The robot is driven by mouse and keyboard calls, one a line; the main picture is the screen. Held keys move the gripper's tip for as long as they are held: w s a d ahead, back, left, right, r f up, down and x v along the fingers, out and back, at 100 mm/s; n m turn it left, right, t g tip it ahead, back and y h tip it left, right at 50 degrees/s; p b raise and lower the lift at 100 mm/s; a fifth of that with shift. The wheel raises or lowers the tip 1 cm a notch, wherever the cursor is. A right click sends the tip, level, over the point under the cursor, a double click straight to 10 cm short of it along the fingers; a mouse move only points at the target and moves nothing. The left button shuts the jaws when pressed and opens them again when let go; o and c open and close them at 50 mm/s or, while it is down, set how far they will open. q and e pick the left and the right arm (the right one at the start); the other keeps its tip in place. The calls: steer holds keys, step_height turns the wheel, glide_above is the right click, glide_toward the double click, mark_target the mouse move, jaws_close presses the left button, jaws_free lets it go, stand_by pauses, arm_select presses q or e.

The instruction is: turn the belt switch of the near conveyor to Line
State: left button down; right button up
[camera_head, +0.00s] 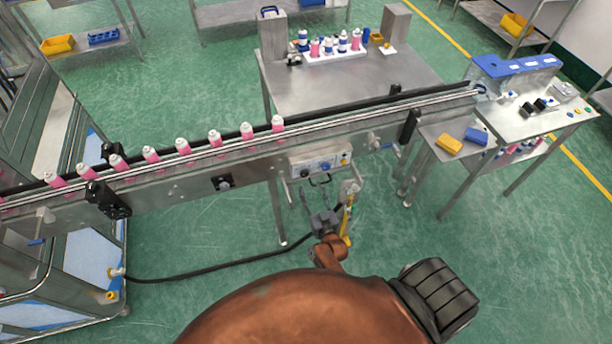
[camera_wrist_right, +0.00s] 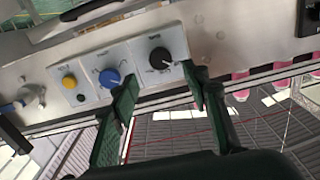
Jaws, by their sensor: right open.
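The near conveyor (camera_head: 230,160) crosses the head view with a control panel (camera_head: 321,163) on its front side. In the right wrist view the panel carries a black knob (camera_wrist_right: 160,57), a blue knob (camera_wrist_right: 109,77) and a yellow button (camera_wrist_right: 69,81). The labels are too small to read, so I cannot tell which knob is the belt switch or its setting. My right gripper (camera_head: 322,196) is open below the panel. In the right wrist view its fingertips (camera_wrist_right: 160,80) straddle the black knob's position, with the left tip near the blue knob; contact is not visible. My left gripper is out of view.
Several pink cans with white caps (camera_head: 214,138) stand on the conveyor. A yellow-and-grey item (camera_head: 348,215) hangs close to the right gripper. A black hose (camera_head: 215,270) lies on the floor. A steel table (camera_head: 350,85) stands behind; another table (camera_head: 515,120) stands at right.

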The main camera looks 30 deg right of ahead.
mark_target(305, 175)
steer(key=b+x, duration=0.2)
steer(key=x, duration=0.4)
steer(key=shift+w+a+f, duration=0.1)
steer(key=shift+w+f, duration=0.05)
steer(key=shift+f, duration=0.05)
steer(key=shift+w, duration=0.4)
steer(key=shift+r, duration=0.1)
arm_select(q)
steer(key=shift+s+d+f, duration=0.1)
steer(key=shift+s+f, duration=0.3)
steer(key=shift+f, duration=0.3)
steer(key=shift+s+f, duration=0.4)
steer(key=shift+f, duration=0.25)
arm_select(e)
steer(key=c, duration=1.2)
